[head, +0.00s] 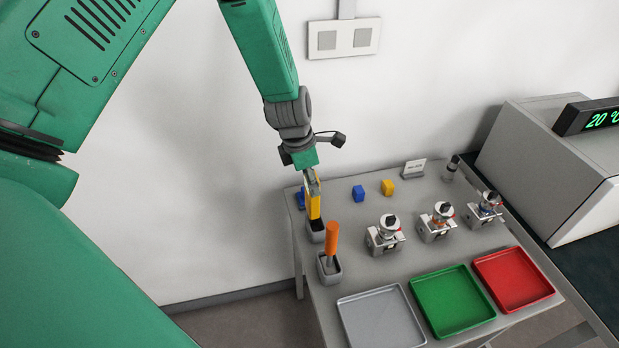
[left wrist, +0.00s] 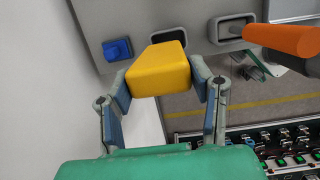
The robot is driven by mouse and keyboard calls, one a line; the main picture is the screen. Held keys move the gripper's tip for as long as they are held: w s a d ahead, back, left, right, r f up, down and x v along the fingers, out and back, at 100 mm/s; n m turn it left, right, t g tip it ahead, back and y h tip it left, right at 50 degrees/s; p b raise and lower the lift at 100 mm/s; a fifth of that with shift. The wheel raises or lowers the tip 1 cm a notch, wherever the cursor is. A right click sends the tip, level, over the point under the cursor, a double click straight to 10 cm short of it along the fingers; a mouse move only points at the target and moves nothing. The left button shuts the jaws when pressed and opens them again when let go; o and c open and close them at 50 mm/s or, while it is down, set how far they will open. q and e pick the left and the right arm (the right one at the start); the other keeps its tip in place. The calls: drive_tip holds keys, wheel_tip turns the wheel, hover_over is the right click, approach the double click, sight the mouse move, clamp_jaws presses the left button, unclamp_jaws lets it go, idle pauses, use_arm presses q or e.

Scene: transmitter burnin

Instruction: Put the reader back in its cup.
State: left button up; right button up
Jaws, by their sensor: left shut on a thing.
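The reader, a yellow block-like piece (head: 314,208), is in my left gripper (head: 312,183). In the left wrist view the reader (left wrist: 158,70) sits between the two fingers of the left gripper (left wrist: 166,88), which are shut on it. A small grey cup with a dark opening (head: 316,236) is right below the reader at the table's left edge. In the left wrist view the reader covers part of that cup (left wrist: 189,37). I cannot tell whether its lower end is inside the opening. My right gripper is not in view.
An orange-handled tool (head: 332,240) stands in a second cup (head: 329,277) close by. Blue (head: 358,193) and yellow (head: 387,187) blocks, several metal fixtures (head: 384,237) and grey (head: 383,320), green (head: 452,302) and red (head: 513,279) trays share the table. A wall is behind.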

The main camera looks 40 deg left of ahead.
use_arm(q)
drive_tip(key=shift+d+r, duration=0.15)
drive_tip(key=shift+d, duration=0.25)
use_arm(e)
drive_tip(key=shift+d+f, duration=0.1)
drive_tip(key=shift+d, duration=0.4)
use_arm(q)
drive_tip(key=shift+a, duration=0.2)
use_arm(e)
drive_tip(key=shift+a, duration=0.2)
use_arm(q)
drive_tip(key=shift+a, duration=0.1)
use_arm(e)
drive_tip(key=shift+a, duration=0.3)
